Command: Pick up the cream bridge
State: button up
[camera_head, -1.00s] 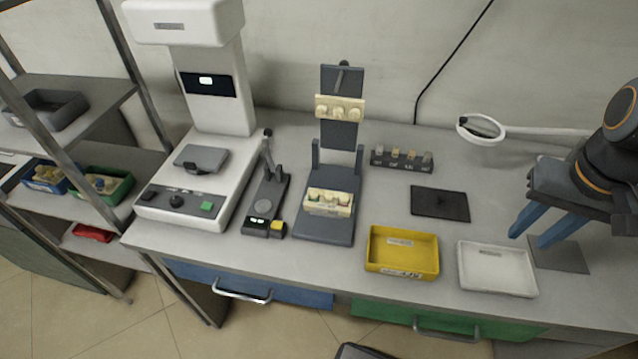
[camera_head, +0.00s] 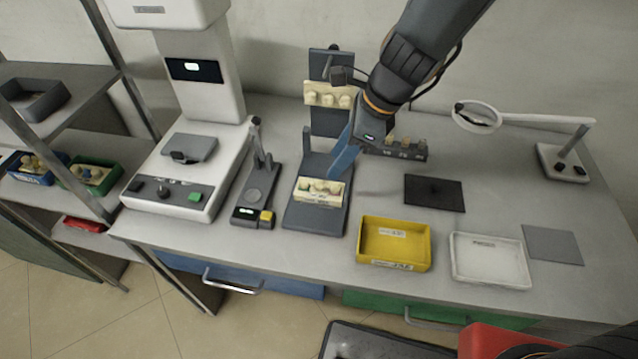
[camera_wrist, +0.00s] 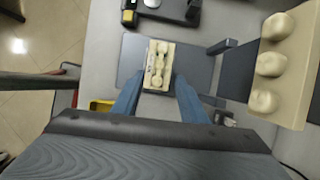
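A cream block (camera_head: 319,191) with tooth-like shapes on top sits on the lower part of the grey stand. In the wrist view this block (camera_wrist: 150,84) carries a pale piece with several rounded lobes, which may be the cream bridge (camera_wrist: 158,62); I cannot tell for sure. My gripper (camera_head: 340,172) is above and just behind the block, pointing down. In the wrist view, my gripper (camera_wrist: 158,90) has its two blue fingers apart, one toward each side of the block's near end, with nothing between them gripped. Whether they touch the block is unclear.
A second cream tooth block (camera_head: 322,94) is fixed higher on the stand, close to my arm. A small dark rack (camera_head: 412,154) stands behind my gripper. A yellow tray (camera_head: 362,243) and a white tray (camera_head: 456,262) lie to the right. A dark device (camera_head: 250,190) stands left.

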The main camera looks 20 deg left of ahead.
aim_at(320, 182)
jog(key=shift+a+f, duration=0.3)
jog(key=shift+a, duration=0.15)
jog(key=shift+x, duration=3.55)
jog(key=shift+s+d, duration=0.1)
jog(key=shift+d, duration=0.1)
grip_shut()
